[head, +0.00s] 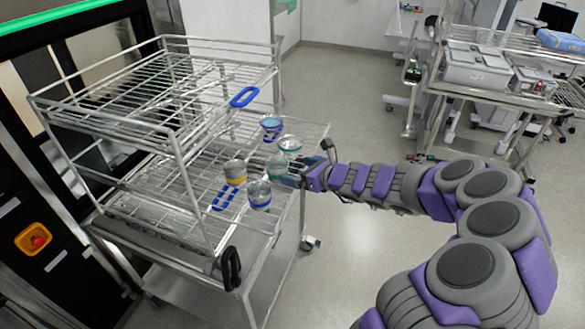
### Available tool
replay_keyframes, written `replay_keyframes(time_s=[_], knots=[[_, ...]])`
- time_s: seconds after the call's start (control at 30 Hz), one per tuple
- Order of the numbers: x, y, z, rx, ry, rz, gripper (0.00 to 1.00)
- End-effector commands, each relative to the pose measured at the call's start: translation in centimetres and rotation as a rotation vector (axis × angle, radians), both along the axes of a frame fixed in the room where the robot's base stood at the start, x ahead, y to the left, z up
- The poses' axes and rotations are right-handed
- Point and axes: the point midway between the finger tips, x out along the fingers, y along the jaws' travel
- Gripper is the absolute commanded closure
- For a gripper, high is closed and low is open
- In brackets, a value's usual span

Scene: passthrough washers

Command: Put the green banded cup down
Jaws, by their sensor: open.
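My gripper (287,179) reaches in from the right over the rack's edge. Its jaws are open, and the fingertips are small and partly hidden among the cups.
A blue-banded cup (271,128), a yellow-banded cup (235,172) and another blue-banded cup (259,195) stand close around.

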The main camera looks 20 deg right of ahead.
Motion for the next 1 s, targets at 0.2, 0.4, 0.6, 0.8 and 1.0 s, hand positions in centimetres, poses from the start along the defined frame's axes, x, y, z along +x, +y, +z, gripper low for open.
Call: replay_keyframes(time_s=[0.2,0.4,0.6,0.8,1.0], knots=[[-0.4,-0.1,0.2,0.0,0.0,0.001,0.0],[-1.9,4.3,3.5,-0.113,-0.106,0.171,0.0],[-9.8,14.8,8.8,-0.44,-0.376,0.657,0.0],[-21.2,20.0,8.6,-0.771,-0.568,1.18,0.0],[-32.2,17.6,5.6,-1.056,-0.617,1.69,0.0]])
